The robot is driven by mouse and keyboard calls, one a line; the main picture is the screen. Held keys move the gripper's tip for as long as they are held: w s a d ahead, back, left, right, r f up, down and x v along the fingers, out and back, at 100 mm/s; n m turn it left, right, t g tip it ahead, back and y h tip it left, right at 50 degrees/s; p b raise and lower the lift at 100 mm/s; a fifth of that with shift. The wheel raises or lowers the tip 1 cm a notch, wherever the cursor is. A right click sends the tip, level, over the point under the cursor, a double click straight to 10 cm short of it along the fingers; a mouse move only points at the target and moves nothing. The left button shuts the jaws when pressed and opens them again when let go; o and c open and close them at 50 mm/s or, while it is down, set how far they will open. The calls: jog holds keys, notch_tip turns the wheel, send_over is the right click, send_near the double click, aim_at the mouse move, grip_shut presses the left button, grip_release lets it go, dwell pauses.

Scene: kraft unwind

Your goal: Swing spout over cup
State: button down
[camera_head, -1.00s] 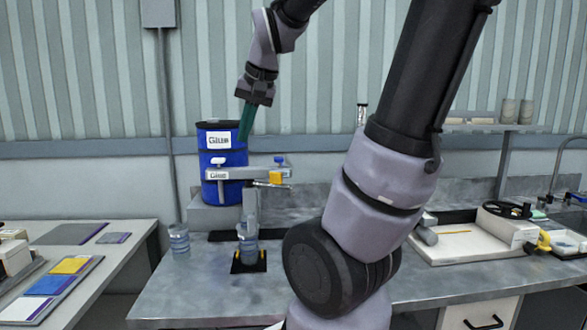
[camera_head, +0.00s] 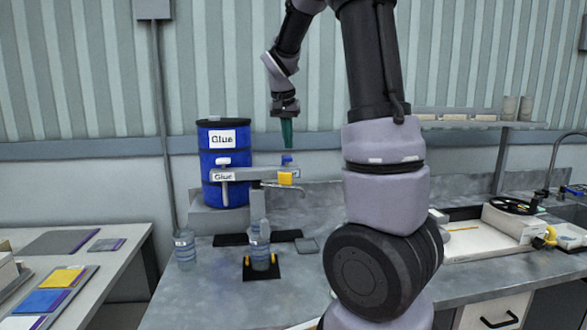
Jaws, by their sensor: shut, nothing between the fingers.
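A grey horizontal arm labelled "Glue" (camera_head: 250,174) reaches right from in front of the blue glue drum (camera_head: 225,160). Near its right end are a blue cap (camera_head: 287,160) and a yellow block (camera_head: 286,178). A thin spout-like rod (camera_head: 298,187) shows just below; its exact direction is hard to tell. A clear bluish cup (camera_head: 260,256) stands on a black pad (camera_head: 248,274), below and left of the yellow block. My gripper (camera_head: 287,141) points down with teal fingers shut and empty, just above the blue cap in the picture; whether they touch is unclear.
Another clear cup (camera_head: 185,250) stands at the bench's left. A white tray (camera_head: 465,240) with a black wheel (camera_head: 510,207) is at right. A side table (camera_head: 90,270) with coloured cards is at left. My arm hides part of the bench's middle.

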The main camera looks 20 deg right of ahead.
send_over(281, 185)
jog(key=d, duration=0.4)
notch_tip(281, 185, down, 9)
jog(key=shift+s+a+f, duration=0.15)
jog(key=shift+a+f, duration=0.05)
jog(key=shift+a, duration=0.05)
